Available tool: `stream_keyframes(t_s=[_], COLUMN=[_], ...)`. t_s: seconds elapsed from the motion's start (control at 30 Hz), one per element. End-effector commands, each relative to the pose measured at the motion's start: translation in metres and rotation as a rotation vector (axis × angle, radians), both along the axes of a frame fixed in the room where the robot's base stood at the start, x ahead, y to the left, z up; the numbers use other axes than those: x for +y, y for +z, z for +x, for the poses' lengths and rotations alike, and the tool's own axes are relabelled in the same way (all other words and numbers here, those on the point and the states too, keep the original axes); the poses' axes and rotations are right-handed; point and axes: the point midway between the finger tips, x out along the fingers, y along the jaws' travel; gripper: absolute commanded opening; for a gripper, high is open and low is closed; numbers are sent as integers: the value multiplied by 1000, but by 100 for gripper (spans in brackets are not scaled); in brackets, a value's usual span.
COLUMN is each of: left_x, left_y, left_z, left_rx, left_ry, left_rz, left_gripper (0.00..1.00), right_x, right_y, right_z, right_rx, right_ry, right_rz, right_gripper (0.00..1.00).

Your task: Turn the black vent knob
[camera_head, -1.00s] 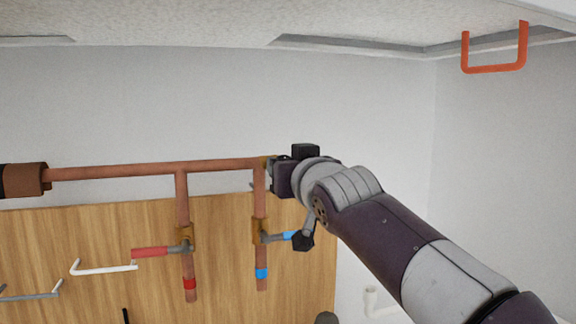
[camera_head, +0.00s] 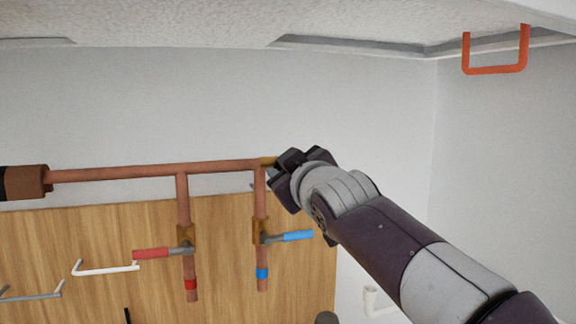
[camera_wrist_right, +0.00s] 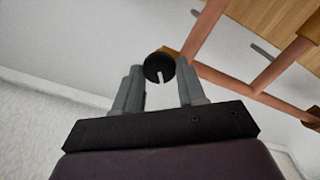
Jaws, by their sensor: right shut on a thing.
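The black vent knob (camera_wrist_right: 159,67) is a round disc with a pale slot, at the end of the copper pipe in the right wrist view. It sits between the two grey fingers of my right gripper (camera_wrist_right: 160,78), which is shut on it. In the head view my right gripper (camera_head: 280,172) is at the right end of the horizontal copper pipe (camera_head: 120,172), beside its brass end fitting (camera_head: 267,161). The gripper hides the knob there. My left gripper is not in view.
Below the pipe are a red-handled valve (camera_head: 152,253) and a blue-handled valve (camera_head: 297,236) on vertical pipes, in front of a wooden panel (camera_head: 90,235). White and grey bar handles stick out at lower left. An orange handle (camera_head: 497,70) hangs from the ceiling.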

Motion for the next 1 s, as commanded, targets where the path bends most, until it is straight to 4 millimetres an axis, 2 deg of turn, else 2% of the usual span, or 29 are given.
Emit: stream_keyframes(t_s=[1.0], left_x=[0], left_y=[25], left_z=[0], left_rx=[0], left_ry=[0], left_rz=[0], left_gripper=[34], right_x=[2], right_y=[-2], right_z=[-1], right_rx=[-298], right_ry=[1], right_rz=[-916], right_gripper=[10])
